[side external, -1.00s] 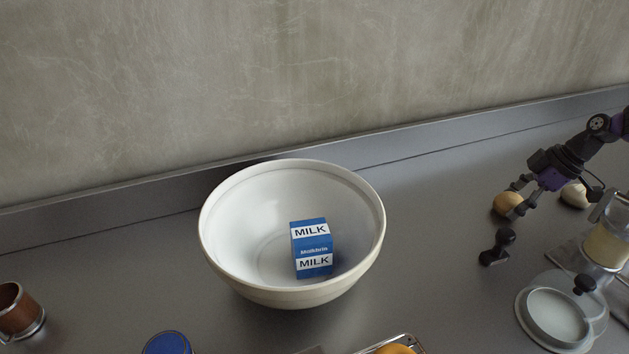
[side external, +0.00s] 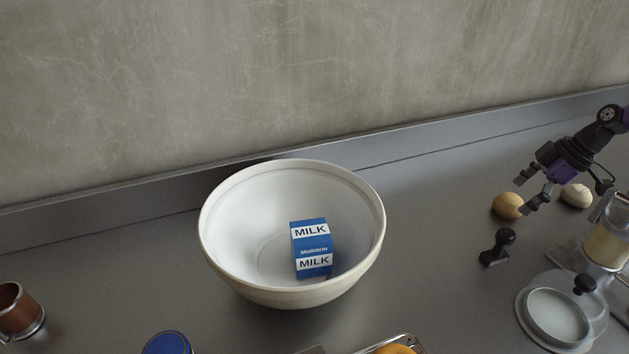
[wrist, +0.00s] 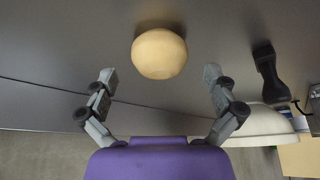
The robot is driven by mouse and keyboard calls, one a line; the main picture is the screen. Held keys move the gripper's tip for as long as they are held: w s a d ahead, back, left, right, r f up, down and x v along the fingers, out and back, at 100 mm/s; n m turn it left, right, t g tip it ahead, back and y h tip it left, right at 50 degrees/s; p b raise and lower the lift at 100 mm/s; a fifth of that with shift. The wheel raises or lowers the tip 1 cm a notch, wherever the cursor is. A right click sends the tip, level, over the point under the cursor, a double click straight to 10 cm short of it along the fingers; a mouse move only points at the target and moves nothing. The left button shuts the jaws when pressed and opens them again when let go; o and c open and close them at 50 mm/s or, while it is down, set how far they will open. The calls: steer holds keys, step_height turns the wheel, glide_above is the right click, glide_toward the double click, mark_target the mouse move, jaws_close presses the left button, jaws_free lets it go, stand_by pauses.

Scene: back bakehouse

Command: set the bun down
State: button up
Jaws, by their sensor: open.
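A round tan bun (side external: 507,205) rests on the grey counter at the right of the side view. It also shows in the wrist view (wrist: 159,53), beyond and between my fingertips. My gripper (side external: 528,192) is open and empty, just above and beside the bun in the side view. In the wrist view my gripper (wrist: 161,76) has its two fingers wide apart, with none touching the bun.
A paler round bun (side external: 576,195) lies to the right. A black tamper (side external: 497,247) stands in front. A glass jar (side external: 607,243) and a round lidded dish (side external: 553,318) are at the right. A large white bowl (side external: 225,262) holds a milk carton (side external: 312,249).

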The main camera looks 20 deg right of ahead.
steer(key=v, duration=0.9)
steer(key=a+r+m+h, duration=0.1)
steer(key=a+r+m, duration=0.1)
steer(key=a+r, duration=0.4)
steer(key=s+a+m+t+h, duration=0.2)
steer(key=s+a+m, duration=0.5)
steer(key=s+a, duration=0.4)
steer(key=a, duration=0.2)
steer(key=shift+a+r, duration=0.2)
steer(key=shift+a, duration=0.2)
